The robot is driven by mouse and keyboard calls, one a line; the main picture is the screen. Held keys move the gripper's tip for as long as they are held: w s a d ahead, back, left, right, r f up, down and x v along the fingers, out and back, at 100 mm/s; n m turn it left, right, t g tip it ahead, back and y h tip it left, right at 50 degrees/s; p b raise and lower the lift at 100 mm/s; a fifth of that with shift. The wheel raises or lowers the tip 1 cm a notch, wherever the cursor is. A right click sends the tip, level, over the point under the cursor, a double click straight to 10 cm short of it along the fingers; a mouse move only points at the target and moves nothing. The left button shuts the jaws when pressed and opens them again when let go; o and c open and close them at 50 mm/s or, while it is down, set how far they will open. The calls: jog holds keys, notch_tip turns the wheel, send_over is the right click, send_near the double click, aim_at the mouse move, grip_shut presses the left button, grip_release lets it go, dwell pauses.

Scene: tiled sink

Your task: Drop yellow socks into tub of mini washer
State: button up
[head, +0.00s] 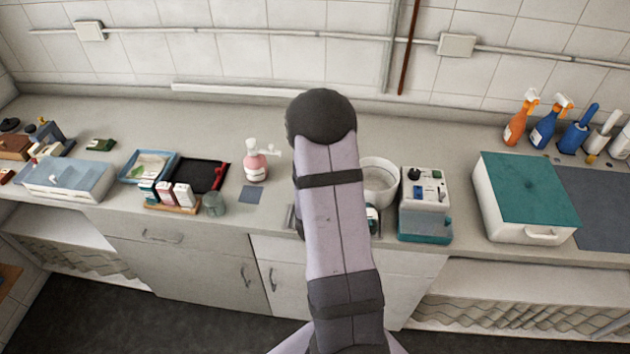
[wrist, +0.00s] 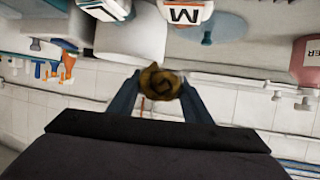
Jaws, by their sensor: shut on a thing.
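My gripper (wrist: 160,84) is shut on the yellow socks (wrist: 161,82), a rolled dark-yellow bundle between its two dark blue fingers in the wrist view. In the head view my arm hides both the gripper and the socks. A round white tub (head: 381,183) stands just right of my arm, partly covered by it. Beside it on the right is a white unit with knobs and a teal lower part (head: 425,205), which looks like the mini washer. In the wrist view a pale rounded shape (wrist: 151,32) lies behind the socks; I cannot tell if it is the tub.
A pink pump bottle (head: 256,161) stands left of my arm. A white box with a teal lid (head: 527,190) and several spray bottles (head: 544,127) are at the right. Trays and small boxes (head: 180,195) are at the left. Bare counter (head: 225,130) lies behind the pink bottle.

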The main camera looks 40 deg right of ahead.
jog(key=d+r+m+g+h, duration=0.2)
jog(key=d+m+g, duration=0.3)
jog(key=d, duration=0.8)
jog(key=shift+s+d+r+m+g+p, duration=0.3)
jog(key=shift+s+d+r+g+p, duration=0.1)
jog(key=shift+r+g, duration=0.2)
jog(key=shift+a, duration=0.1)
jog(key=shift+w+f+b, duration=0.1)
jog(key=shift+f+b, duration=2.6)
jog(key=shift+f, duration=0.3)
jog(key=o, duration=1.1)
